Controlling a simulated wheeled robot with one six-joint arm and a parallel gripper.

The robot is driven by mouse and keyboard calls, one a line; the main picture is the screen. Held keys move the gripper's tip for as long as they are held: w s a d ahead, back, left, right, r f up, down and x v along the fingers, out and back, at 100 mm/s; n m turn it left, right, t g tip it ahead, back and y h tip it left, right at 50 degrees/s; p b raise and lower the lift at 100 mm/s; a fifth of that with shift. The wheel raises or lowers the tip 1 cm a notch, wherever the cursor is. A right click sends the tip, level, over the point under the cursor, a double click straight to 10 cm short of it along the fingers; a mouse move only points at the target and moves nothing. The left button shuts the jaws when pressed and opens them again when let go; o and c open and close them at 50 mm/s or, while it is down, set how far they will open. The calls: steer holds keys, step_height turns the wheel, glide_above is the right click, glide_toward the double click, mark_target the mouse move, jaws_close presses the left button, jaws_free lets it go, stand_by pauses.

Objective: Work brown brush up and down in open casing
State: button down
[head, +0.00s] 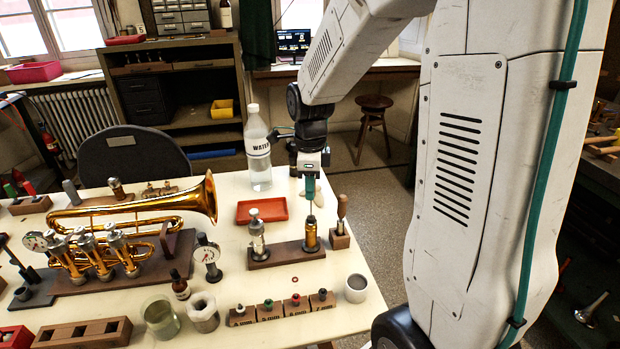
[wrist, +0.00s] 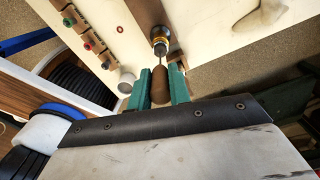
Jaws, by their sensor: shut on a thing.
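My gripper (head: 311,192) has teal fingers pointing down above the table's right part. In the wrist view, my gripper (wrist: 160,84) is shut on the brown wooden handle of the brush (wrist: 160,90). The brush's thin rod runs from the handle to the mouth of the open brass casing (wrist: 160,42). In the head view the casing (head: 311,240) stands upright on a wooden base (head: 285,254), directly below my gripper. The bristles do not show clearly; the rod's end appears to be within the casing mouth.
A silver-topped valve casing (head: 257,238) stands left on the same base. A brown-handled tool (head: 342,208) stands in a block close on the right. A red tray (head: 262,210) and a water bottle (head: 258,155) are behind.

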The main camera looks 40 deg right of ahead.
steer(key=shift+f, duration=0.95)
steer(key=shift+r, duration=1.8)
steer(key=shift+f, duration=0.2)
steer(key=shift+r, duration=0.2)
steer(key=shift+f, duration=0.1)
steer(key=shift+f, duration=1.7)
steer(key=shift+r, duration=1.8)
steer(key=shift+f, duration=0.15)
